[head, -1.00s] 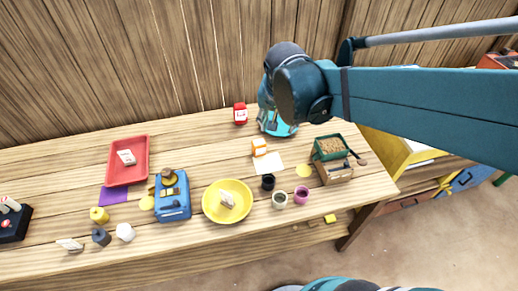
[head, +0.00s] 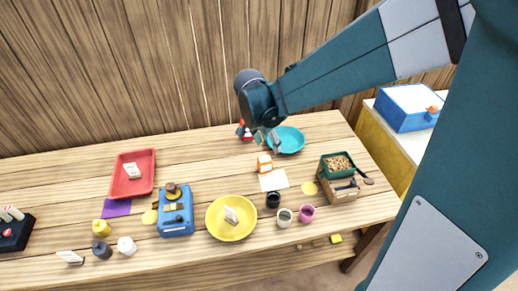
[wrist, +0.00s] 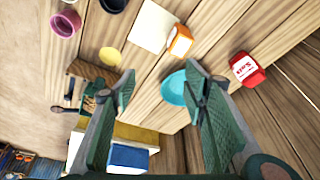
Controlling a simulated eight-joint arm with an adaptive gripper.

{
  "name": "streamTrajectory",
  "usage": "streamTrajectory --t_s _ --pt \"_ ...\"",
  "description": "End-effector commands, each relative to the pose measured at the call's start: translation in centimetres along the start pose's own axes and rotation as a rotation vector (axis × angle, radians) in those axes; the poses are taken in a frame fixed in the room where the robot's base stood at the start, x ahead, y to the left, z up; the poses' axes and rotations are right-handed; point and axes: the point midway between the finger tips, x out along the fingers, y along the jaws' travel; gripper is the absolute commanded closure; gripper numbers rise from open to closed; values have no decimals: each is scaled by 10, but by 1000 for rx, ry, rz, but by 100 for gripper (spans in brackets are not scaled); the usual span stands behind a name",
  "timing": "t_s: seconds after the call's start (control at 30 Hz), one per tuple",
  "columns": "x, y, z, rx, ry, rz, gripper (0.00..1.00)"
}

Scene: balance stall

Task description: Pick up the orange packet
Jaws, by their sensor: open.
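The orange packet (head: 264,163), orange and white, stands on the wooden table beside a pale square sheet. In the wrist view the packet (wrist: 180,41) is near the top, just right of the sheet. My gripper (head: 258,137) hangs above the back of the table, behind the packet and close to the teal bowl. In the wrist view my gripper (wrist: 161,73) is open with nothing between its fingers. The packet lies beyond the fingertips, apart from them.
The red container (wrist: 246,69) and teal bowl (head: 291,141) are close to my gripper. A green box of grain (head: 338,164) stands to the right. Dark cup (head: 273,200) and yellow bowl (head: 231,230) are in front.

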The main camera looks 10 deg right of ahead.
Motion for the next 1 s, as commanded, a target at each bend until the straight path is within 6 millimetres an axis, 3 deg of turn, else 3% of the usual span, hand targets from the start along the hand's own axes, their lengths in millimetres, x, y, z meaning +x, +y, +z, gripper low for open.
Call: streamTrajectory --t_s 0.7,1.0 --pt "103 -54 27 327 69 145 56" --pt "118 -58 32 379 84 164 56"
